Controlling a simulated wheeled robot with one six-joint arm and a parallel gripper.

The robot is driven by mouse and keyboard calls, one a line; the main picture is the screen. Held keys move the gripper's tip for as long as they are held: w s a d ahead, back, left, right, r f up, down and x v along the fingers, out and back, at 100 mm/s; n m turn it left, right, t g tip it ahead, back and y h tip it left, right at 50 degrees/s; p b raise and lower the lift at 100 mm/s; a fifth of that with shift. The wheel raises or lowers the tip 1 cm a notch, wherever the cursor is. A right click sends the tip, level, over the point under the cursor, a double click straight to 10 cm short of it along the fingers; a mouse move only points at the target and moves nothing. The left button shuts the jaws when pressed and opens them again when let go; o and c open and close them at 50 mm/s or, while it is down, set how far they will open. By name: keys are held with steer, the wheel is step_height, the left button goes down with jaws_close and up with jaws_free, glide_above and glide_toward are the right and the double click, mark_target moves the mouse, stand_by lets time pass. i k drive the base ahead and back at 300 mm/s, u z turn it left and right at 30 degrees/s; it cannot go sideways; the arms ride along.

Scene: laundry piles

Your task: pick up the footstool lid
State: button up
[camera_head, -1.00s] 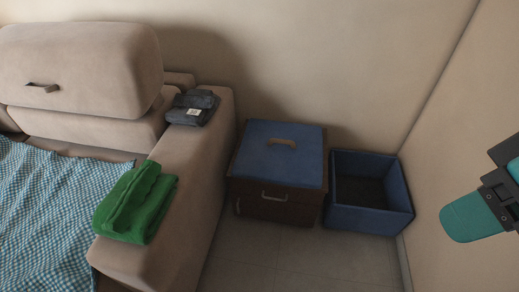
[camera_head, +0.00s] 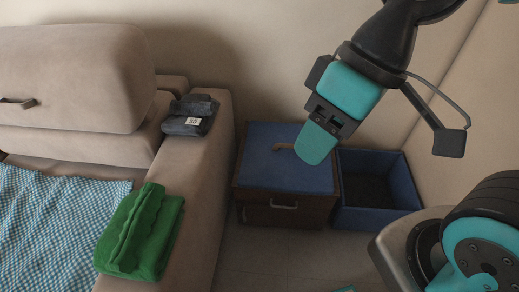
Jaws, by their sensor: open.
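My gripper (camera_head: 316,145) is open, with a teal finger, and hangs in front of the lid's right part in the picture.
An open blue box (camera_head: 376,215) stands right of the footstool by the walls. The sofa (camera_head: 185,215) is on the left, with a green folded cloth (camera_head: 140,232), a dark folded item (camera_head: 190,113) and a blue checked blanket (camera_head: 55,225) on it. Bare floor lies in front.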

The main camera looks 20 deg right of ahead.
mark_target(270, 161)
steer(key=z, duration=0.2)
steer(key=i, duration=1)
steer(key=z, duration=0.55)
